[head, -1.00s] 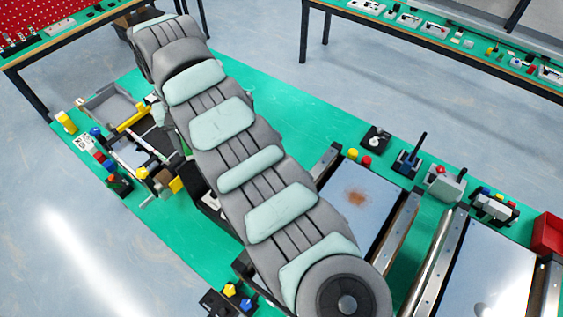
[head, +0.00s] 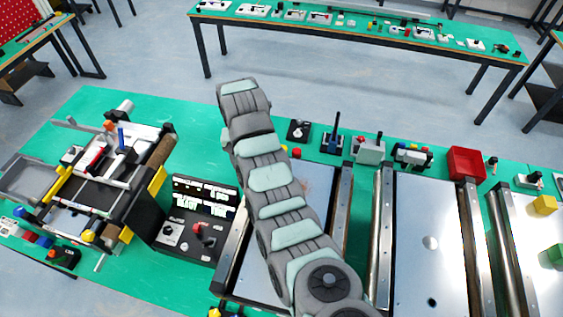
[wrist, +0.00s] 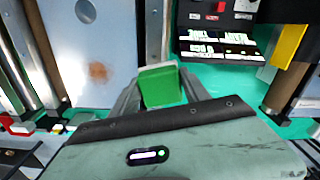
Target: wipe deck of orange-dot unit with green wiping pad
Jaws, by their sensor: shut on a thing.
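My gripper (wrist: 160,92) is shut on the green wiping pad (wrist: 162,87), which has a pale upper edge. In the wrist view the pad is over the rail side, between a pale deck (wrist: 70,45) and a black display panel. In the head view this deck (head: 322,178) is partly behind my arm, with the stain faintly showing (head: 304,186). My gripper and the pad are hidden there. I cannot make out an orange dot on this unit.
Metal rails (head: 338,225) flank the deck. The black panel (head: 205,200) and a cluttered machine (head: 95,170) stand left. Small devices and a red bin (head: 466,163) line the back edge.

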